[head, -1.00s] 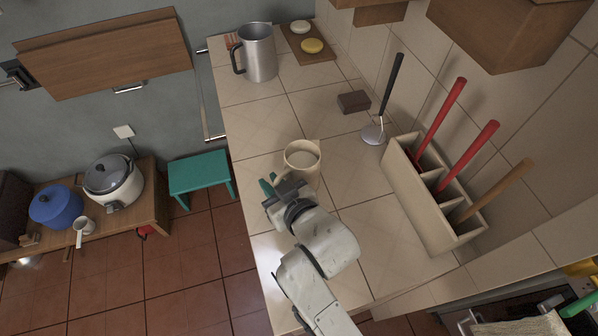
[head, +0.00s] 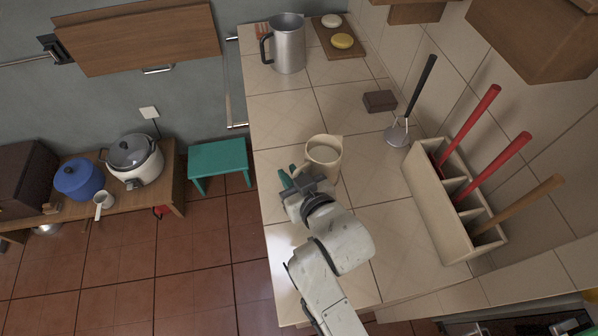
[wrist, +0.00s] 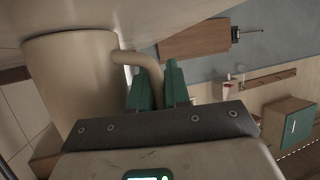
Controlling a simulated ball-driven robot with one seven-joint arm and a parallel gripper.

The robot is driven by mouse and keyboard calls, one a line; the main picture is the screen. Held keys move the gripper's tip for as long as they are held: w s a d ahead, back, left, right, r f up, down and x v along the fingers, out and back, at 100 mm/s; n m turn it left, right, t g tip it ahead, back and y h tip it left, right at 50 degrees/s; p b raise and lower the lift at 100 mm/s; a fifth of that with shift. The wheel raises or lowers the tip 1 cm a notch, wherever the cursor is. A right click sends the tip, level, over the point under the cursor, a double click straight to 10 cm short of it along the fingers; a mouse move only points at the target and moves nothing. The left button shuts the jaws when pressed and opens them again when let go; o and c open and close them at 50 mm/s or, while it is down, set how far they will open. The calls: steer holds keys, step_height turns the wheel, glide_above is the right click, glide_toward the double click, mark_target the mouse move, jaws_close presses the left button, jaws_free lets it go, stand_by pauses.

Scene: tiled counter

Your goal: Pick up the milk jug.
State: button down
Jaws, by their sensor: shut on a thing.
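The cream-coloured milk jug (head: 323,158) is on the near part of the counter in the head view, looking upright, with a pale inside. In the wrist view the jug (wrist: 70,85) fills the left side, and its curved handle (wrist: 128,58) reaches toward my green fingers. My gripper (head: 292,176) is at the jug's lower left in the head view. In the wrist view my gripper (wrist: 158,85) is shut on the jug's handle, with the handle's end running between the fingertips. Whether the jug's base touches the counter is hidden.
A beige utensil box (head: 440,210) with red- and wood-handled tools stands right of the jug. A ladle (head: 397,135) leans on the wall, near a brown block (head: 380,101). A steel pitcher (head: 289,45) stands at the back. The counter between is clear.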

mark_target(295, 175)
steer(key=shift+r, duration=0.5)
step_height(295, 175, up, 3)
steer(key=shift+s+f+b, duration=0.1)
steer(key=shift+f+b, duration=0.1)
steer(key=shift+b, duration=0.1)
steer(key=s+r+b, duration=0.1)
steer(key=s+r, duration=0.8)
steer(key=s, duration=0.4)
steer(key=shift+s+d+r, duration=0.15)
steer(key=shift+s+r, duration=0.05)
steer(key=shift+s, duration=0.2)
steer(key=c, duration=1.7)
jaws_free()
jaws_close()
